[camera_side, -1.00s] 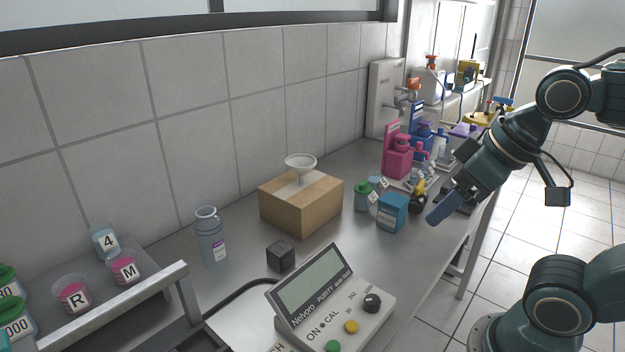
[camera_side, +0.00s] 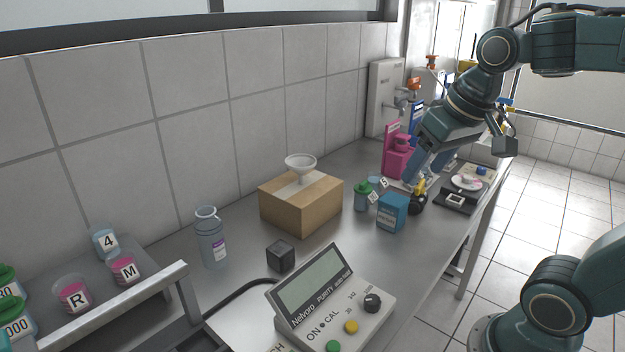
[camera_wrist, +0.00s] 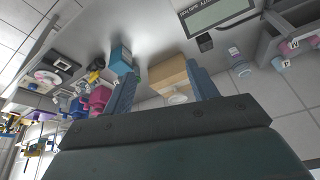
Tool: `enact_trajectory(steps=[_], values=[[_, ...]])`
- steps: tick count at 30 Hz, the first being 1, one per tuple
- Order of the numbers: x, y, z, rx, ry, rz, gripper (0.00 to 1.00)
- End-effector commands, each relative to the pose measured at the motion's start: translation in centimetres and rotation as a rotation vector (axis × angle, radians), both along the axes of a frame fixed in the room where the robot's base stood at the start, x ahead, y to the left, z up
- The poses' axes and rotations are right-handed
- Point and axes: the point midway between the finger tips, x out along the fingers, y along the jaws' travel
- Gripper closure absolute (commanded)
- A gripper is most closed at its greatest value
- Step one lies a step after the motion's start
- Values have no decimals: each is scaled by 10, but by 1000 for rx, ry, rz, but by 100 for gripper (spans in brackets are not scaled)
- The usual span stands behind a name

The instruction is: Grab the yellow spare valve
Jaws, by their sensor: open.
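A small yellow part with a black round body (camera_side: 420,188) stands on the bench, just right of a blue box; it looks like the yellow valve. In the wrist view the yellow part (camera_wrist: 98,63) lies left of both fingers.
The blue box (camera_side: 391,213) and a green-capped jar (camera_side: 362,197) stand left of the yellow part. A dark tray with a white dish (camera_side: 467,182) lies to the right. A cardboard box (camera_side: 300,205) carries a funnel.

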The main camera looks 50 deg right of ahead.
Motion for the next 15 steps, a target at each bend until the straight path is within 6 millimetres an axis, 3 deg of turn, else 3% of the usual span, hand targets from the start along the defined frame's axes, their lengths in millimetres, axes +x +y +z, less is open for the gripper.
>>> enact_trajectory(steps=[8,15], values=[[48,-48,4,53,75,-229,42],[84,-100,-4,99,133,-423,42]])
